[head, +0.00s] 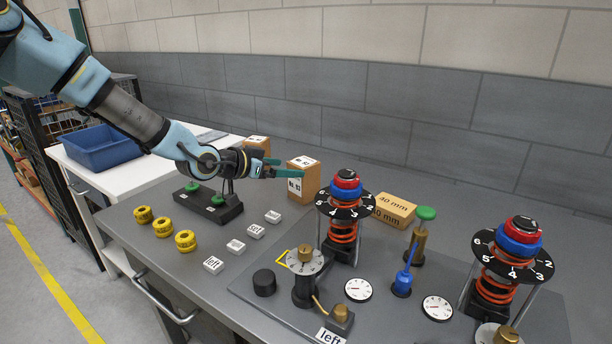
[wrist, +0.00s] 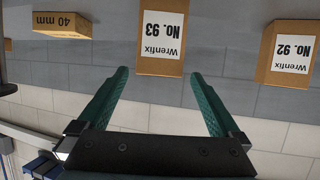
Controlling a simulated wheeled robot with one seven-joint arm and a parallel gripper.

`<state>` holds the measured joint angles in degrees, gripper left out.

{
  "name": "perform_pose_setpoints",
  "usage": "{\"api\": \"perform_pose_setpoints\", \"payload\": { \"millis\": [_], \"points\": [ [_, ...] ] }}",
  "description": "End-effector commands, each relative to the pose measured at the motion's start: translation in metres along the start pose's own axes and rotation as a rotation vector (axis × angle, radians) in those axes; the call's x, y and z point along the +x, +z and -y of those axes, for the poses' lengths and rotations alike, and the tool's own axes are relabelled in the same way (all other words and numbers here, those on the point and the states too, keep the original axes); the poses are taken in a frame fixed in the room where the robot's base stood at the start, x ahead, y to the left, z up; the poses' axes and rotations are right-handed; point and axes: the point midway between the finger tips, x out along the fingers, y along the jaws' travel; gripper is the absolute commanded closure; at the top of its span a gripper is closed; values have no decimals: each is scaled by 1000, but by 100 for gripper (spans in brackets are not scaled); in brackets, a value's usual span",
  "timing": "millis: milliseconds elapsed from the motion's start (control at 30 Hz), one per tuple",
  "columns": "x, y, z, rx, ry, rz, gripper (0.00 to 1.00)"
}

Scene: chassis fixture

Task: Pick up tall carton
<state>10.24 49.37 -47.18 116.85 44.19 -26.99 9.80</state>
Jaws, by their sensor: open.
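A tall tan carton (head: 297,187) with a white label stands upright on the grey bench in the head view. In the wrist view, which is upside down, a carton labelled Wrenfix No. 93 (wrist: 162,66) is centred ahead of my gripper. A second carton, labelled No. 92 (wrist: 293,77), is at the right there; in the head view a similar carton (head: 257,144) is partly hidden behind my gripper. My gripper (head: 290,167) has open, empty green jaws, also in the wrist view (wrist: 160,78). One finger overlaps the nearer carton in the head view; contact cannot be told.
A low tan box marked in mm (head: 393,209) lies to the right. A red-topped spring stand (head: 345,205) is close by the carton. A grey wall (head: 400,125) is behind the bench.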

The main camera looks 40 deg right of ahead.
Motion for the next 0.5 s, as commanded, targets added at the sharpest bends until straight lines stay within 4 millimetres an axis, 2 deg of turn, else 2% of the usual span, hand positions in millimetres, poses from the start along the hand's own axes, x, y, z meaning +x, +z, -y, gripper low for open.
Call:
{"api": "perform_pose_setpoints", "payload": {
  "millis": [300, 500],
  "points": [
    [43, -2, -2, -3, 3, -1, 0],
    [57, 0, -1, -1, 2, 0, 0]
  ]
}}
